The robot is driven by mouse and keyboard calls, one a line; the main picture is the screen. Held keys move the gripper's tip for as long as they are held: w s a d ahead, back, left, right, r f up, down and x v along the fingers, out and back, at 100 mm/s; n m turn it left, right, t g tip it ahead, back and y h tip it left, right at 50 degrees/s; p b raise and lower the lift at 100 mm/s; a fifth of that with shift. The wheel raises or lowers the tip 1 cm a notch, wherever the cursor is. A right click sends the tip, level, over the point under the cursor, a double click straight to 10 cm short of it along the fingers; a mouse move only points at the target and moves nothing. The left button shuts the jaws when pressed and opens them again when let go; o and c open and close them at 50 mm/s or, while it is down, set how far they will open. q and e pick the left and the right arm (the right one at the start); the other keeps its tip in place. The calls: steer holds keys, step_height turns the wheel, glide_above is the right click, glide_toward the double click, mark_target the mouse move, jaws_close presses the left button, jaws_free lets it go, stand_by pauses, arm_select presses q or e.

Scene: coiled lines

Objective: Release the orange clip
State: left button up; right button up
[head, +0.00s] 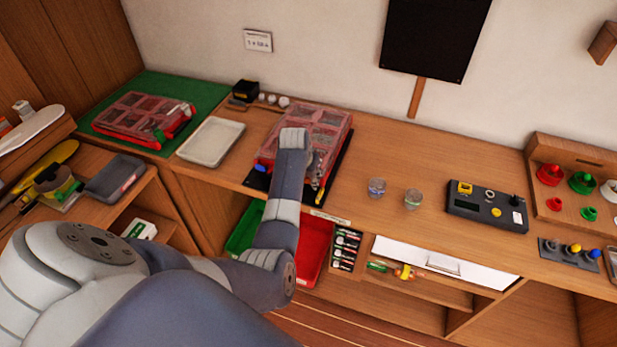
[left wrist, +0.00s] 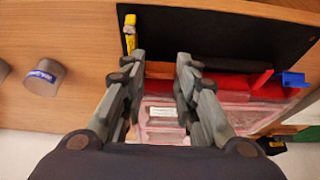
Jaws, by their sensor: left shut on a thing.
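A red case (head: 325,120) with a clear lid lies on a black mat (head: 338,172); the case's front edge also shows in the left wrist view (left wrist: 232,84). My left gripper (left wrist: 160,64) is at that front edge, with its fingers a little apart and shut on the orange clip (left wrist: 159,68), which shows only partly between them. A red clip (left wrist: 262,78) and a blue clip (left wrist: 292,79) are to its right in the left wrist view. A yellow clip (left wrist: 130,32) is to the left, over the mat. In the head view my left arm hides the gripper and the orange clip.
A grey tray (head: 211,141) and a second red case (head: 143,117) on a green mat (head: 190,88) are at the left. Two small jars (head: 377,187) and a black device (head: 487,207) stand to the right. Green and red bins (head: 315,246) are below the counter. Counter between case and jars is clear.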

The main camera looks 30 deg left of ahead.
arm_select(q)
steer(key=shift+s+f+t, duration=0.2)
steer(key=shift+s+t, duration=0.05)
steer(key=shift+t, duration=0.15)
steer(key=o, duration=1.1)
steer(key=shift+c, duration=0.2)
steer(key=v, duration=1.2)
steer(key=shift+s+d, duration=0.15)
steer(key=shift+d, duration=0.05)
steer(key=shift+f, duration=0.2)
